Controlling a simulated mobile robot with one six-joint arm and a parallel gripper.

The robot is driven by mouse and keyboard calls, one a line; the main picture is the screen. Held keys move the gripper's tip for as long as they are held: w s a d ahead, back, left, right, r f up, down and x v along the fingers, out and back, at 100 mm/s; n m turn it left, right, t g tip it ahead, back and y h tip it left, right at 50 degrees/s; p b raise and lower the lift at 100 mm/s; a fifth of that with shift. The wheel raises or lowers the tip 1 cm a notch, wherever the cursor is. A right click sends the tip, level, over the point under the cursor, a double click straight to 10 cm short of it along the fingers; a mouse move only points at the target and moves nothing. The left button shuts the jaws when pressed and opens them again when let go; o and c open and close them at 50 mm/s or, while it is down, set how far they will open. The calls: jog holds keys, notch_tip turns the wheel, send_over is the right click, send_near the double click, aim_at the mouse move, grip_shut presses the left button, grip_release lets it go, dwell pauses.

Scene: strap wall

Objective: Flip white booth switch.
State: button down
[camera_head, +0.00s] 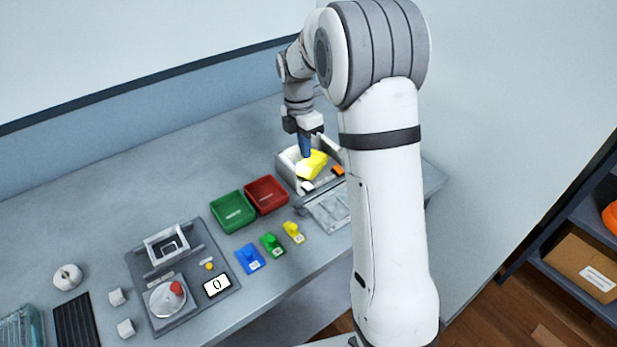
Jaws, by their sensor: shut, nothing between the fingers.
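A white open-topped box (288,166), possibly the booth, stands at the right part of the grey table. A yellow block-like object (312,164) sits in it. A small white part (307,186) and a small orange part (338,171) show at its front; I cannot tell which, if either, is the switch. My gripper (305,153) is shut and empty, pointing down over the box, at the back of the yellow object. I cannot tell whether it touches it. My arm hides the box's right side.
A red tray (267,194) and a green tray (233,211) stand left of the box. Blue (250,258), green (272,243) and yellow (293,232) small pieces lie in front. A clear-lidded tray (328,212) is before the box. A grey device (228,262) with a display is further left.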

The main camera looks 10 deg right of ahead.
aim_at(310, 187)
jog(key=f, duration=0.3)
jog(key=s+f, duration=0.1)
jog(key=f, duration=0.2)
jog(key=f+p, duration=0.1)
jog(key=f, duration=0.2)
jog(key=shift+s+d+f, duration=0.2)
jog(key=shift+d+f, duration=0.05)
jog(key=shift+f, duration=0.15)
